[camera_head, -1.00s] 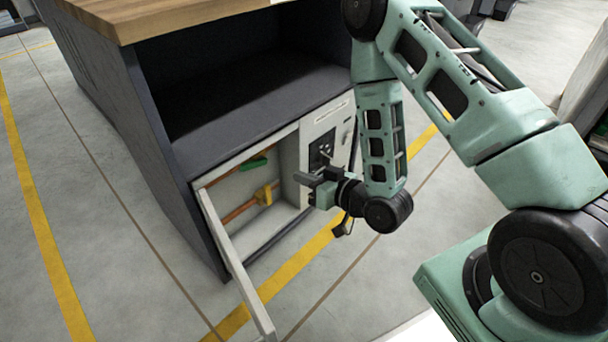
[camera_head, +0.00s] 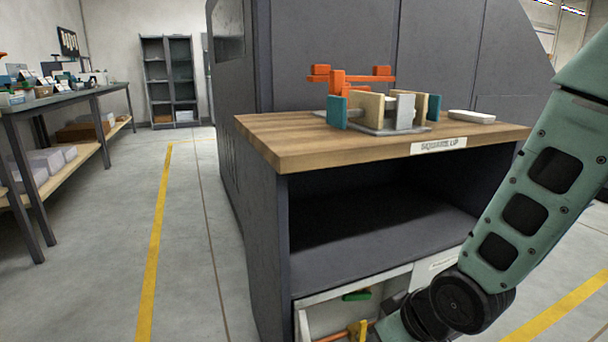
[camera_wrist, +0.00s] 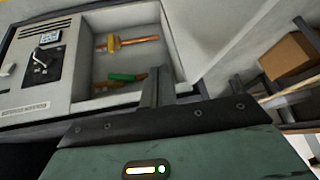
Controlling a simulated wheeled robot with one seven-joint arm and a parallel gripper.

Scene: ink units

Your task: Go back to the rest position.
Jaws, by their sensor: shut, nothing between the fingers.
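My gripper (camera_wrist: 155,90) shows in the wrist view as dark fingers, shut and empty. Beyond it is the open compartment (camera_wrist: 95,73) of the cabinet, with a green-handled part (camera_wrist: 127,77) and a yellow fitting (camera_wrist: 113,43) on copper-coloured pipes. The fingers look apart from these parts. In the head view my forearm comes down at the right, and my fingers fall below the picture's edge. The green part (camera_head: 357,296) and the yellow fitting (camera_head: 357,331) show at the bottom there.
A control panel (camera_wrist: 42,60) sits beside the compartment. A workbench (camera_head: 70,95) stands at the far left. Floor (camera_head: 185,240) between is clear.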

